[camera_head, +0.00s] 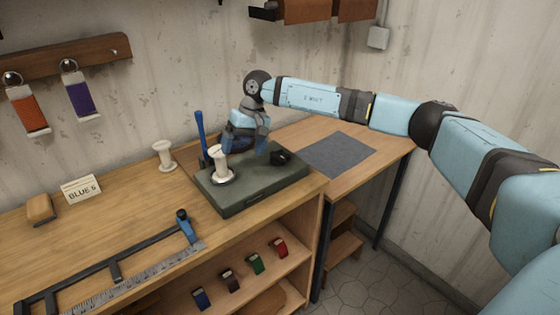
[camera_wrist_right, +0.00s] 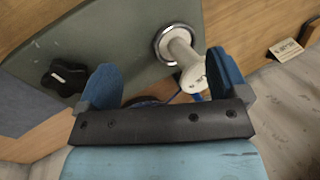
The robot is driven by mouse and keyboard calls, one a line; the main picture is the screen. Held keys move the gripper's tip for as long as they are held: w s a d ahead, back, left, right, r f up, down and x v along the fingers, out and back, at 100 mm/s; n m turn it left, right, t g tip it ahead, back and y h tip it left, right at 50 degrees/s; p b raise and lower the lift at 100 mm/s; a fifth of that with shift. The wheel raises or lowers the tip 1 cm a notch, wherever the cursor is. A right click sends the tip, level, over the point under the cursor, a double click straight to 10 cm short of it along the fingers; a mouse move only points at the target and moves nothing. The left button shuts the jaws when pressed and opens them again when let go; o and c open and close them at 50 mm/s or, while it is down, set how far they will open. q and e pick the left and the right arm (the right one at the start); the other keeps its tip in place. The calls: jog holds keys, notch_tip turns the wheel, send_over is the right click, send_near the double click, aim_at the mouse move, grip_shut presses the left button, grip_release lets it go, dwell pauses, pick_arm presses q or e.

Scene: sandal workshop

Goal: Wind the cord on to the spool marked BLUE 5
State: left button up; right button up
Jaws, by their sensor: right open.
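A white spool (camera_head: 219,163) stands upright on a metal disc on the dark green winder base (camera_head: 246,194); the wrist view shows it too (camera_wrist_right: 180,52). A black knob (camera_head: 281,157) sits on the base, right of the spool. A blue upright post (camera_head: 200,136) stands behind the spool. My right gripper (camera_head: 243,147) is above the base between spool and knob, open, fingers pointing down. A thin blue cord (camera_wrist_right: 201,97) shows near its right finger, mostly hidden. A card (camera_head: 81,189) reads BLUE and a digit too small to be sure of. My left gripper is not seen.
Another white spool (camera_head: 163,156) stands behind on the bench. A wooden block (camera_head: 41,209) and a black frame with a steel ruler (camera_head: 140,278) lie to the left. A grey mat (camera_head: 339,154) lies on the right table. Several coloured pieces sit on the shelf below.

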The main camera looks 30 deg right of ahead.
aim_at(279, 155)
jog(key=w+d+r+n+h, duration=0.15)
jog(key=d+r+h, duration=0.35)
jog(key=d, duration=0.7)
jog(key=shift+y, duration=0.5)
jog(key=f, duration=1.2)
jog(key=shift+s+f, duration=0.2)
jog(key=shift+f, duration=0.05)
jog(key=c, duration=0.9)
